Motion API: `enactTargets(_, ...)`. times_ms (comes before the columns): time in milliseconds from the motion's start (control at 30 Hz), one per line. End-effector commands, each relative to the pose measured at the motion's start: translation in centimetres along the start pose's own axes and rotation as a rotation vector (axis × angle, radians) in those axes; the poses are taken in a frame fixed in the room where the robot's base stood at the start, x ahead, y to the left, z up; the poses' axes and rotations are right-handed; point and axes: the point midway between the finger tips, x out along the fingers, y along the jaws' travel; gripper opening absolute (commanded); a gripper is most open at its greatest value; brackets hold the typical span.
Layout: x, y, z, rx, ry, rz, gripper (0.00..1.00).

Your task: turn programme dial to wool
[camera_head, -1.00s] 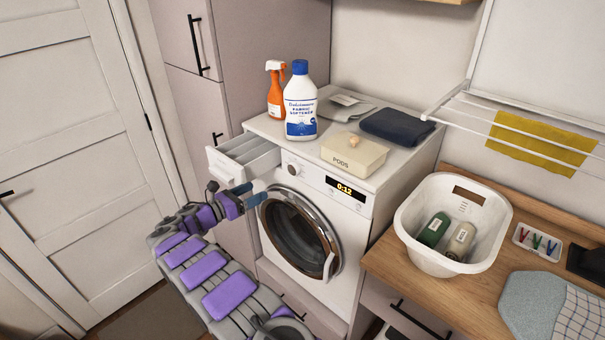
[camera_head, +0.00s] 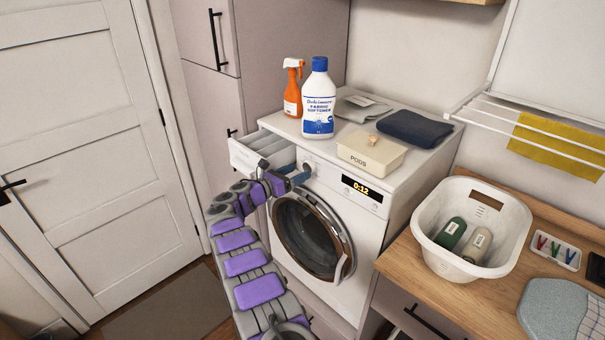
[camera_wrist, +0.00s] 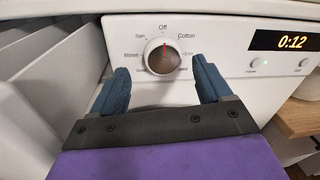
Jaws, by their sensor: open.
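The programme dial (camera_wrist: 160,57) is a round knob on the washing machine (camera_head: 352,215). Its red pointer line is up at the Off mark. "Cotton" reads at upper right and "Spin" seems to be at upper left; the left and lower labels are too small or covered to read surely. My gripper (camera_wrist: 160,68) is open, with one blue finger on each side of the dial and gaps visible between. In the head view my gripper (camera_head: 295,178) is in front of the panel's left end, partly covering the view of the dial (camera_head: 308,167).
The detergent drawer (camera_head: 244,157) is pulled out just left of the dial, close to my gripper. The display (camera_head: 361,188) reads 0:12. A softener bottle (camera_head: 318,105), an orange spray bottle (camera_head: 292,90) and a pods box (camera_head: 371,154) stand on top. A white basket (camera_head: 432,205) is on the counter at right.

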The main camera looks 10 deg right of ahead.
Motion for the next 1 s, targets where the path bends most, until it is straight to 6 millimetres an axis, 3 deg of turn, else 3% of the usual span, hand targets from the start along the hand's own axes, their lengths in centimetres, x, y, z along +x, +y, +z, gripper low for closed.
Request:
enactTargets(300, 3.6, -0.7, -0.1, 0.009, 0.014, 0.002, 0.78)
enactTargets(600, 3.1, -0.4, 0.1, 0.007, 0.006, -0.002, 0.78)
enactTargets(1000, 3.2, -0.4, 0.0, 0.007, 0.009, 0.003, 0.40)
